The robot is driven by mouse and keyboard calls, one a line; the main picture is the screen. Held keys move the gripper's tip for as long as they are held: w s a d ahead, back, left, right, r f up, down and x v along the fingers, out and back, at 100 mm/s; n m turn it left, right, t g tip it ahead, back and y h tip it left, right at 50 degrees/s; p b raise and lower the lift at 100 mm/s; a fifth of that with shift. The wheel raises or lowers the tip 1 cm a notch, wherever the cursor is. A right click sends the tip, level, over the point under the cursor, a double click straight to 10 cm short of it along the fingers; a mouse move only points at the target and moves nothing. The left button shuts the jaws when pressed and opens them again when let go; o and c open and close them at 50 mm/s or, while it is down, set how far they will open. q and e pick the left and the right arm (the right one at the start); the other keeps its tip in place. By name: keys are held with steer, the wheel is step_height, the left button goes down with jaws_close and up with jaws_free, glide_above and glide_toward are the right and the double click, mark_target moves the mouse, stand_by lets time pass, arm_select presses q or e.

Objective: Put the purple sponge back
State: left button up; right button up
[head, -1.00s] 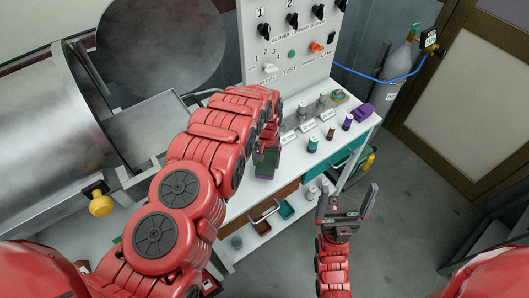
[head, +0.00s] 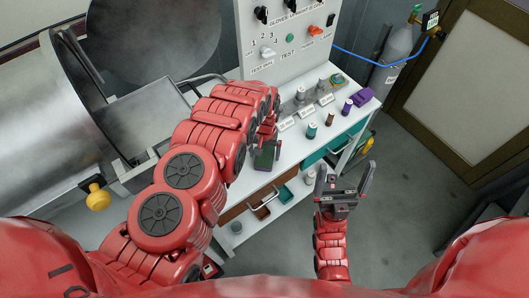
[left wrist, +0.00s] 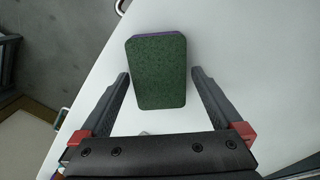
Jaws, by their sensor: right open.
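The sponge (head: 266,157) lies near the front edge of the white bench top, green scouring side up, with purple at its edge. In the left wrist view the sponge (left wrist: 160,72) is between the two fingertips, with a narrow gap at the right finger and almost none at the left. My left gripper (head: 263,145) is open around it; the arm partly hides it in the head view. My right gripper (head: 345,183) is open and empty, in front of the bench over the floor.
A purple object (head: 362,97) lies at the bench's right end. Several small bottles, such as a teal one (head: 311,130), and labels stand near the switch panel (head: 287,38). A metal chamber (head: 65,120) is at left. A gas cylinder (head: 398,65) stands behind right.

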mark_target(265, 154)
arm_select(q)
steer(key=shift+s+r+p, duration=0.15)
steer(key=shift+r+p, duration=0.2)
steer(key=shift+r, duration=0.2)
steer(key=shift+b, duration=0.35)
step_height(265, 154, up, 5)
steer(key=shift+f+b, duration=0.1)
steer(key=shift+b, duration=0.95)
step_height(265, 154, up, 7)
steer(key=p, duration=0.4)
steer(key=shift+w, duration=0.2)
steer(key=shift+f, duration=0.15)
